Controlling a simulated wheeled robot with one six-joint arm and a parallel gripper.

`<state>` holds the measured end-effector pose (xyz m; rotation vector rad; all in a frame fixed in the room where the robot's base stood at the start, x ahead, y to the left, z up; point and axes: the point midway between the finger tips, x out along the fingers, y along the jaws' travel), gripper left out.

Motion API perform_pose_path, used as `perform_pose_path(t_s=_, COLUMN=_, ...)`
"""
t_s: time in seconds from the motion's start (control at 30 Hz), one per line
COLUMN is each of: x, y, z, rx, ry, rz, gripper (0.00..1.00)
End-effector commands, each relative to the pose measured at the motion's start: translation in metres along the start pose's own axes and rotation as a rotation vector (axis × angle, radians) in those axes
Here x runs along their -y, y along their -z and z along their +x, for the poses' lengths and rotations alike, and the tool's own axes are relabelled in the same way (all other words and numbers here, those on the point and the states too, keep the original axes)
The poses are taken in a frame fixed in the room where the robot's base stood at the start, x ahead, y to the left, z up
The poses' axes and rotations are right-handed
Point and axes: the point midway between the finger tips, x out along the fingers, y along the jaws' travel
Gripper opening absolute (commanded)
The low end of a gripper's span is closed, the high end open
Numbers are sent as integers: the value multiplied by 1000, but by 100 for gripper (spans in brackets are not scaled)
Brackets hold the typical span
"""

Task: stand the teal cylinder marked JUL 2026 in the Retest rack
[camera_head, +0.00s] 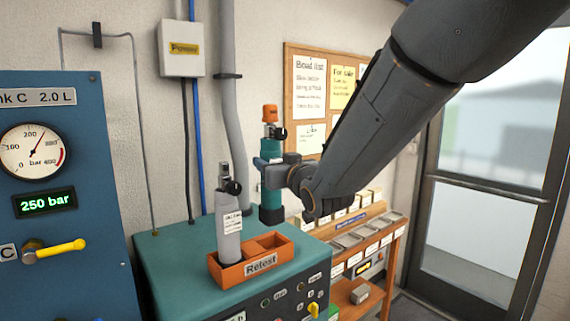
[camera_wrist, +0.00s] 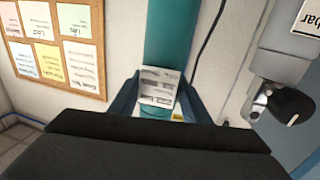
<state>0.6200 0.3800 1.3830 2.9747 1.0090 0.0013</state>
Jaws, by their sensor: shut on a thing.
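The teal cylinder (camera_head: 271,206) is upright in my gripper (camera_head: 266,166), with an orange cap and a black valve on top. My gripper is shut around its upper body. In the wrist view the teal cylinder (camera_wrist: 172,35) passes between the fingers (camera_wrist: 158,95), with a white label facing the camera; its date is too small to read. The orange Retest rack (camera_head: 229,277) stands on the teal bench. A grey cylinder (camera_head: 229,235) stands in its left compartment; the right compartment looks empty. The teal cylinder's base shows behind the rack; I cannot tell whether it touches the bench.
The grey cylinder with its black valve stands close to the left of the held one; it also shows in the wrist view (camera_wrist: 305,50). A blue panel (camera_head: 75,180) with a gauge is at the left. A wooden shelf (camera_head: 390,240) with trays is at the right.

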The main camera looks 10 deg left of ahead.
Motion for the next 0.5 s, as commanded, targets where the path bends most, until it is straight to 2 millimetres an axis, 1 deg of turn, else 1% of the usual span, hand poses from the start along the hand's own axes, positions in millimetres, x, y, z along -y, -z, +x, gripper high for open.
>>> perform_pose_path(t_s=0.03, x=1, y=3, z=0, rx=-7, ry=2, rz=0, gripper=12)
perform_pose_path(t_s=0.17, x=1, y=0, z=1, rx=-6, ry=2, rz=0, gripper=12)
perform_pose_path(t_s=0.5, x=1, y=-19, z=1, rx=-6, ry=2, rz=1, gripper=12)
